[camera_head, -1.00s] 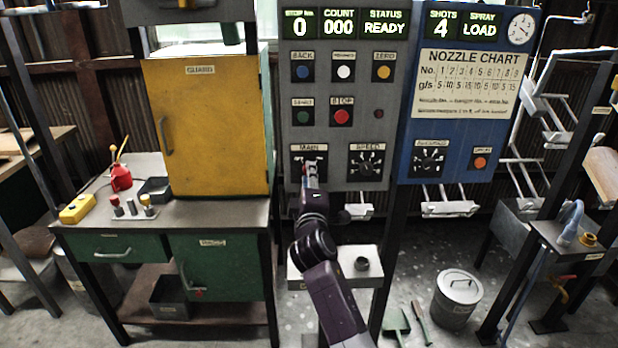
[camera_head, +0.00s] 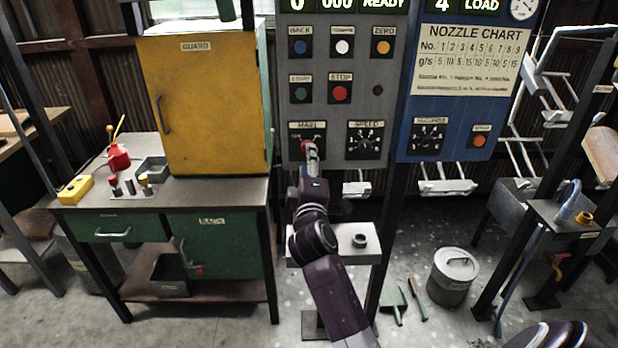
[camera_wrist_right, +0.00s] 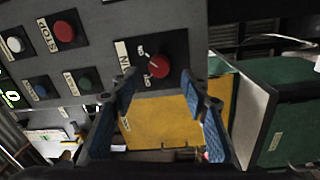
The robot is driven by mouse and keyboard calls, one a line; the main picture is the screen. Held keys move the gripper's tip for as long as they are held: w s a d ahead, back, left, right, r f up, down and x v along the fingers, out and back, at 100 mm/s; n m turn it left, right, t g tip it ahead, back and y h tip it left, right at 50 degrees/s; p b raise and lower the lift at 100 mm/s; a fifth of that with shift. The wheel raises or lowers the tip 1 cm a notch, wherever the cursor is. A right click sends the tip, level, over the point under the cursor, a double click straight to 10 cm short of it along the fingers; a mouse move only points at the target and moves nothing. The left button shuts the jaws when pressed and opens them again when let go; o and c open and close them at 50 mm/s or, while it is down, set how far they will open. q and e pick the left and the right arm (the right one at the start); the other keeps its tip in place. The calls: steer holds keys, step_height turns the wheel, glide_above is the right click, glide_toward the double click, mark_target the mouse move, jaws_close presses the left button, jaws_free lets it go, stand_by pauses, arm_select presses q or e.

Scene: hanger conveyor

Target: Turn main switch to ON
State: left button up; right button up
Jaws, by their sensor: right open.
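The main switch is a red rotary knob (camera_wrist_right: 158,65) on a black plate under a MAIN label, on the grey control panel (camera_head: 335,110). In the head view its red knob (camera_head: 306,146) is partly covered by my right gripper (camera_head: 310,158), right in front of it. In the right wrist view my right gripper (camera_wrist_right: 168,95) is open, with its two blue-padded fingers apart and empty. The knob shows beyond the fingertips, roughly between them; contact cannot be told. Small markings sit beside the knob, but its setting is too small to read. My left gripper is not in view.
The SPEED dial (camera_head: 365,140) is just right of the switch. STOP (camera_head: 340,94) and other buttons are above. A yellow guard cabinet (camera_head: 205,105) stands left on a workbench. A small shelf (camera_head: 375,248) with a cup is below the panel.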

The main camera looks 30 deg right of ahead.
steer(key=v, duration=0.8)
steer(key=shift+f, duration=0.15)
